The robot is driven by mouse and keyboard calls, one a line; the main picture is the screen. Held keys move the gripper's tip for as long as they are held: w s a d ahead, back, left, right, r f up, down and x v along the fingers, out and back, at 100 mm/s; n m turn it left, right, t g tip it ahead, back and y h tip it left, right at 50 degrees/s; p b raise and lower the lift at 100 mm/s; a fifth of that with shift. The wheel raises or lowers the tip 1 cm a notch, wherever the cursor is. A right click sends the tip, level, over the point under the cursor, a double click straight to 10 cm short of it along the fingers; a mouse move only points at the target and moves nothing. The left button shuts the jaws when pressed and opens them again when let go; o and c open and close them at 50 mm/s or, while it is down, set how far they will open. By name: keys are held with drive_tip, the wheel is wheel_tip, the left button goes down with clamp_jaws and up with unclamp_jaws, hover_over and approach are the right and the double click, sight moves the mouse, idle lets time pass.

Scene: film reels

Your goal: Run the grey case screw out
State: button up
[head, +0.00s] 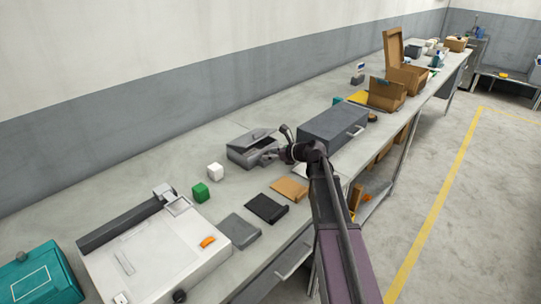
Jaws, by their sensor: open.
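A grey case (245,156) sits on the long workbench with a slanted lid-like panel on its top. A larger dark grey box (330,124) with a light handle on its front stands to its right. I cannot tell a screw on either; it is too small or hidden. My gripper (274,153) is open at the right side of the grey case, with the arm reaching in from the front. I cannot tell whether the fingers touch the case.
A white machine (155,262) and teal case (40,281) are at the left. Cardboard boxes (386,94) stand further back.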

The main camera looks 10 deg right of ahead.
clamp_jaws()
drive_tip(key=shift+w+d+n+g+y, duration=0.1)
drive_tip(key=shift+w+n+g+y, duration=0.05)
drive_tip(key=shift+n+g+y, duration=0.4)
drive_tip(key=shift+w+d+n+g+y, duration=0.1)
drive_tip(key=shift+n+g+y, duration=0.25)
drive_tip(key=shift+n+g, duration=0.25)
drive_tip(key=shift+s+n+g, duration=0.1)
drive_tip(key=shift+n+g, duration=0.35)
